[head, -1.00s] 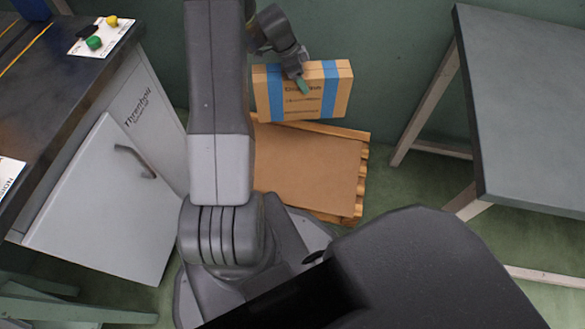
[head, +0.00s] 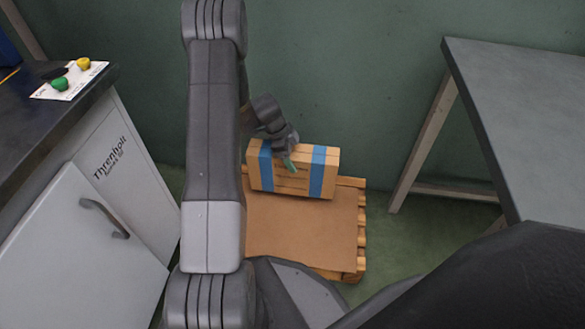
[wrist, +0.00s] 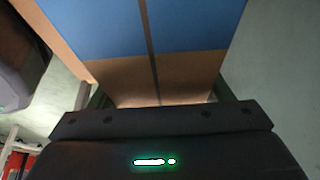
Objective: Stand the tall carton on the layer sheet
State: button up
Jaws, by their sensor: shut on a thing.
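The tall carton (head: 302,178) is brown with two blue tape bands. It stands long side across, at the back part of the layer sheet (head: 290,228), a brown sheet on a wooden pallet. My gripper (head: 290,163) is shut on the carton at its top edge. In the wrist view the carton (wrist: 140,80) fills the space in front of my gripper (wrist: 160,104), showing a blue band and a seam. Whether the carton's underside touches the sheet or hangs just above it, I cannot tell.
The wooden pallet (head: 361,225) shows at the sheet's right edge. A grey cabinet (head: 90,230) with a dark top stands at left, with green and yellow buttons on it. A grey table (head: 530,120) stands at right. A green wall is close behind the pallet.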

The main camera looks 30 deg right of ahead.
notch_tip(320, 180, down, 3)
jog(key=shift+f+b, duration=0.15)
jog(key=shift+b, duration=0.4)
jog(key=o, duration=1.9)
jog(key=shift+f, duration=0.15)
jog(key=p+v, duration=0.4)
jog(key=v, duration=0.8)
jog(key=shift+s, duration=0.1)
